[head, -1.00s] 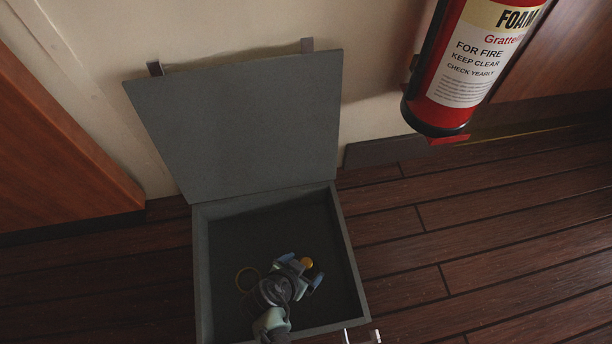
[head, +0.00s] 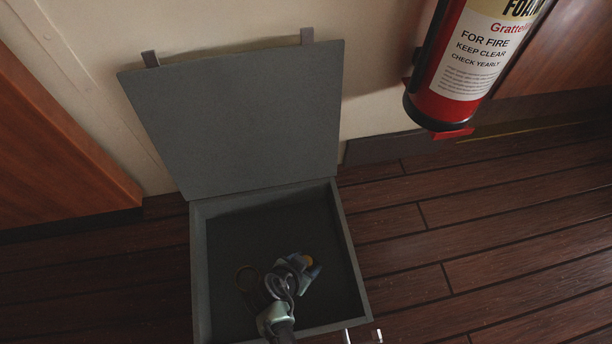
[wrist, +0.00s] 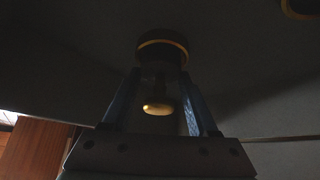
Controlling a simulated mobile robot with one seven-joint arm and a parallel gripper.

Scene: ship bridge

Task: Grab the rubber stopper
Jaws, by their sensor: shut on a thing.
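The rubber stopper, which I take to be the small dark piece with a yellow end (head: 308,260), is inside the open grey box (head: 199,270). My gripper (head: 303,265) reaches down into the box with its fingers around the stopper, partly hiding it. In the wrist view, the stopper's yellow end (wrist: 158,107) shows between the two blue fingers of my gripper (wrist: 161,82), and its dark wider part with a yellow band (wrist: 162,44) lies beyond the fingertips. The gripper is shut on it. Its contact with the box floor is too dark to tell.
A yellowish ring-shaped thing (head: 238,271) lies in the box left of my gripper. The raised lid (head: 240,125) leans back near the wall. A fire extinguisher (head: 455,105) hangs at upper right. The wooden floor (head: 480,240) right of the box is clear.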

